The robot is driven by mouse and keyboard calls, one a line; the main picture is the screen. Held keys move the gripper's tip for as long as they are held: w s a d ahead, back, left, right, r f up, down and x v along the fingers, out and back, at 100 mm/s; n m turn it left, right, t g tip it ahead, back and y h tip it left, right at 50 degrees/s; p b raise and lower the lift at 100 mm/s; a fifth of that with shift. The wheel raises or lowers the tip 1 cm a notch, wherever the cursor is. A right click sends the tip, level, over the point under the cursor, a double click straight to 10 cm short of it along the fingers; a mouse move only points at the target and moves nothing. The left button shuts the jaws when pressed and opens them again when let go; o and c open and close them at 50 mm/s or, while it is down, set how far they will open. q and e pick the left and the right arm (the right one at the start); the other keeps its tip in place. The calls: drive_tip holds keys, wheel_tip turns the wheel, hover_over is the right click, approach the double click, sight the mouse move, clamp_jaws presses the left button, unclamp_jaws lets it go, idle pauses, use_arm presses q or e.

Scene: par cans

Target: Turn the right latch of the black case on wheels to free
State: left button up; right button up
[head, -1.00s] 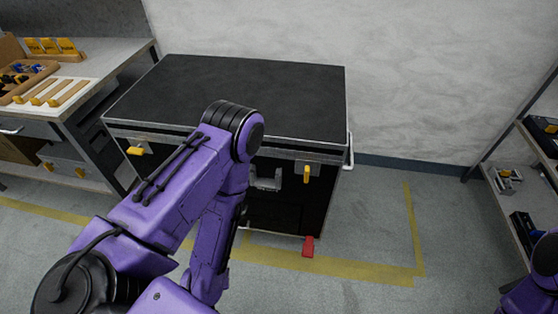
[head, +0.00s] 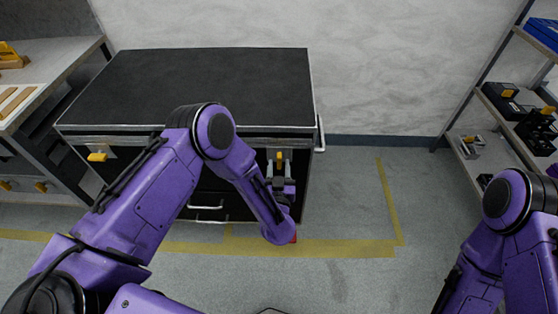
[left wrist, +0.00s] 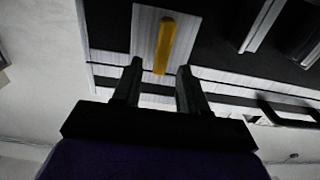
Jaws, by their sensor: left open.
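The black case (head: 200,85) on wheels stands against the wall, lid closed. Its right latch (head: 280,156) is a yellow handle, upright on a pale metal plate at the front right. The left latch (head: 97,157) is yellow and lies sideways. My left gripper (head: 280,172) is right in front of the right latch, its fingers pointing at it. In the left wrist view the open fingers (left wrist: 160,66) stand either side of the yellow handle's end (left wrist: 165,45), with gaps on both sides. My right arm shows at lower right, but its gripper is out of frame.
A workbench (head: 50,62) with wooden parts stands at left. A shelf (head: 488,135) with black devices stands at right. Floor right of the case is clear.

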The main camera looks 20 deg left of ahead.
use_arm(q)
drive_tip(key=shift+x, duration=1.3)
clamp_jaws()
drive_tip(key=shift+a+n, duration=0.1)
drive_tip(key=shift+n, duration=0.2)
drive_tip(key=n, duration=0.2)
drive_tip(key=n+b, duration=0.1)
drive_tip(key=n, duration=0.2)
drive_tip(key=a+n+b, duration=0.1)
drive_tip(key=n, duration=0.2)
drive_tip(key=shift+s+a+f, duration=0.1)
drive_tip(key=shift+s+f, duration=0.05)
drive_tip(key=shift+f, duration=0.05)
drive_tip(key=n, duration=0.1)
drive_tip(key=n+b, duration=0.1)
drive_tip(key=n, duration=0.1)
drive_tip(key=n+b, duration=0.1)
drive_tip(key=shift+a+f+n, duration=0.25)
drive_tip(key=shift+f+n, duration=0.05)
drive_tip(key=shift+n, duration=0.1)
drive_tip(key=shift+f+n+b, duration=0.15)
drive_tip(key=shift+n+b, duration=0.35)
drive_tip(key=shift+n, duration=0.65)
drive_tip(key=shift+f+n+b, duration=0.1)
drive_tip(key=shift+n+b, duration=0.35)
drive_tip(key=shift+n, duration=0.7)
